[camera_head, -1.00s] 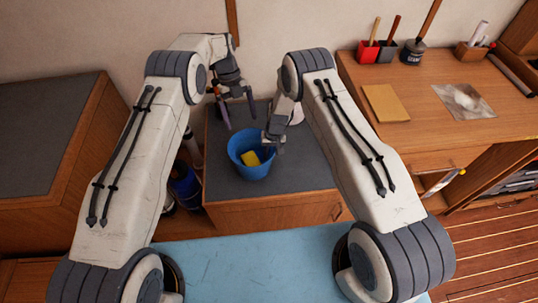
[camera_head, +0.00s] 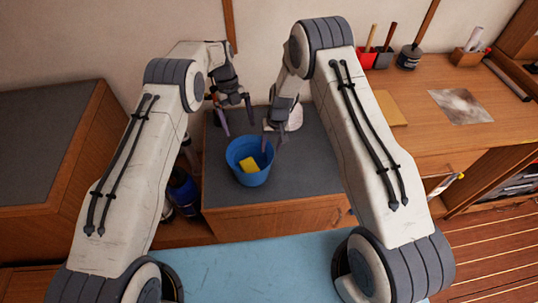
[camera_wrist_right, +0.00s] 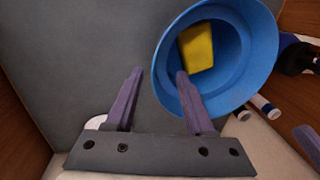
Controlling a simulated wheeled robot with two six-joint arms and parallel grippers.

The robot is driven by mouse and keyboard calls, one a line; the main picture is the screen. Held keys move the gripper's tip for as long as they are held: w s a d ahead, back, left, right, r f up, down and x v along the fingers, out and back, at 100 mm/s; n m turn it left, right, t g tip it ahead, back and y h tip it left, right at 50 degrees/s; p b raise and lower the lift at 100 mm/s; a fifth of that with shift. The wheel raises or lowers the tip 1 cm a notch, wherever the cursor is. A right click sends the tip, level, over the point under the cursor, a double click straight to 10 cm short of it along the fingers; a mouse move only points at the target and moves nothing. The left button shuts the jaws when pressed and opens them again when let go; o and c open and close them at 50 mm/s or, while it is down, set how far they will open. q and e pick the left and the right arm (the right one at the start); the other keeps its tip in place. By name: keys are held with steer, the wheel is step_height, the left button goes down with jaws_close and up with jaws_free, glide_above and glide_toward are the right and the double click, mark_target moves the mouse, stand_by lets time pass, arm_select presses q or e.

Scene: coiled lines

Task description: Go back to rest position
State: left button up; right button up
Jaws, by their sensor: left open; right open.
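A blue bucket (camera_head: 236,177) stands upright on the grey-topped cabinet (camera_head: 300,175). A yellow block-like thing (camera_head: 248,164) lies inside it. Both also show in the right wrist view, the bucket (camera_wrist_right: 248,88) and the yellow thing (camera_wrist_right: 196,46). My left gripper (camera_head: 238,125) is open and empty above the cabinet, behind the bucket. My right gripper (camera_head: 273,146) is open at the bucket's right rim. In the right wrist view its fingers (camera_wrist_right: 158,75) are apart with nothing between them, and one finger overlaps the rim; I cannot tell whether it touches.
A white round thing (camera_head: 295,117) is partly hidden behind my right gripper. A wooden desk (camera_head: 430,135) at right holds a red holder (camera_head: 367,57), a dark pot (camera_head: 410,57) and a yellow sheet (camera_head: 391,108). A dark-topped cabinet (camera_head: 40,135) stands at left. Dark blue containers (camera_head: 184,190) stand beside the middle cabinet.

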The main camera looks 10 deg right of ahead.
steer(key=shift+d+r, duration=0.2)
steer(key=shift+r, duration=1.2)
